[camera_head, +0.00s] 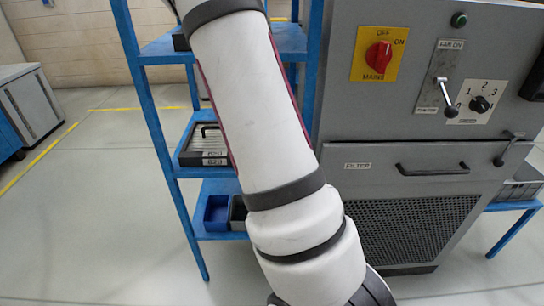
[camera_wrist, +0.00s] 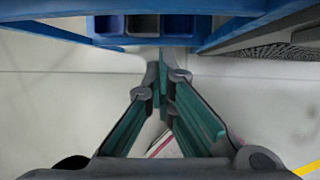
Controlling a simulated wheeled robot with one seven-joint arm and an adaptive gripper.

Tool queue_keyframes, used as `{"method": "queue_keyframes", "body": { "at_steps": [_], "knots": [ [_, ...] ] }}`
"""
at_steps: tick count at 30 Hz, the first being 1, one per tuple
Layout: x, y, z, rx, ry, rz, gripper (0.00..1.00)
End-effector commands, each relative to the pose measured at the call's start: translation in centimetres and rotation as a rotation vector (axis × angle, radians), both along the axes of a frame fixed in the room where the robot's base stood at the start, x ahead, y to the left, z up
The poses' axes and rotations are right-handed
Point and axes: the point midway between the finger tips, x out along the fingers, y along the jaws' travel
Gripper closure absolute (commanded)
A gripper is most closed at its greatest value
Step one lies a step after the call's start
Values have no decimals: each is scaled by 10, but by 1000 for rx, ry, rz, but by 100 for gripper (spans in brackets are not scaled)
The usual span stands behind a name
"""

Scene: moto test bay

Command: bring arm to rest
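My arm runs from the top middle down to the bottom middle in the head view, and its lower end leaves the picture. My gripper (camera_wrist: 166,76) shows only in the wrist view. Its two green-padded fingers slope inward and meet at the tips, so it looks shut. I see nothing held between the tips. The gripper is over pale floor, with the blue shelf rack (camera_wrist: 70,27) beyond it at the top of the wrist view.
The blue shelf rack (camera_head: 160,120) stands behind my arm, holding a grey case (camera_head: 205,145) and a blue bin (camera_head: 216,214). A grey machine cabinet (camera_head: 430,150) with a red mains switch (camera_head: 378,57) is close on the right. Open floor (camera_head: 90,220) lies left.

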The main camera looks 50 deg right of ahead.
Motion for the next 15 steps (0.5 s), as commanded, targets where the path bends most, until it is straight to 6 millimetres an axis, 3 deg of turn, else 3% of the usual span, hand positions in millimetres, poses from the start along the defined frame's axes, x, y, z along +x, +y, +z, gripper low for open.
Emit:
{"method": "queue_keyframes", "body": {
  "at_steps": [3, 6, 15],
  "knots": [
    [-20, -23, 2, -25, 43, -8, 100],
    [-28, -32, 3, -32, 58, -11, 100],
    [-33, -36, 4, -36, 68, -10, 100]
  ]
}}
